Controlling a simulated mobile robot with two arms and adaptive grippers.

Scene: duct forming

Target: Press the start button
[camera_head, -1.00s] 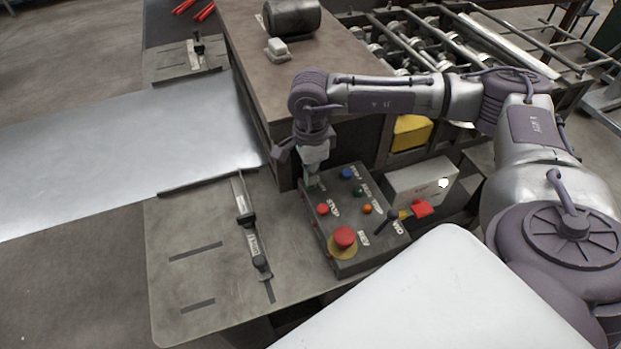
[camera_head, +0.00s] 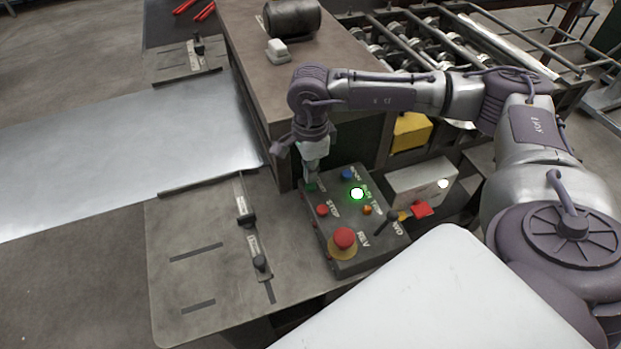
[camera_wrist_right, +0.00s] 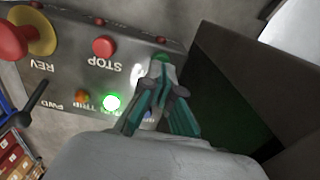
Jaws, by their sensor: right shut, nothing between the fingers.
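The control box (camera_head: 345,262) stands at the edge of the machine table. Its green start button (camera_wrist_right: 163,57) is at the far corner, with its label mostly hidden. My right gripper (camera_head: 311,178) points down over this button with its fingers shut and empty. In the right wrist view the closed fingertips (camera_wrist_right: 158,68) are at the button and partly cover it; they look in contact, but I cannot tell how far it is pressed. The green RUN lamp (camera_head: 357,194) is lit brightly, also in the right wrist view (camera_wrist_right: 111,102). My left gripper is out of view.
The red STOP button (camera_head: 322,210), big red emergency button (camera_head: 344,238) and REV/FWD lever (camera_head: 387,222) are close by. A grey box with a red switch (camera_head: 422,208) stands to the right. A brown cabinet (camera_head: 262,90) rises behind. Sheet metal (camera_head: 120,140) lies left.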

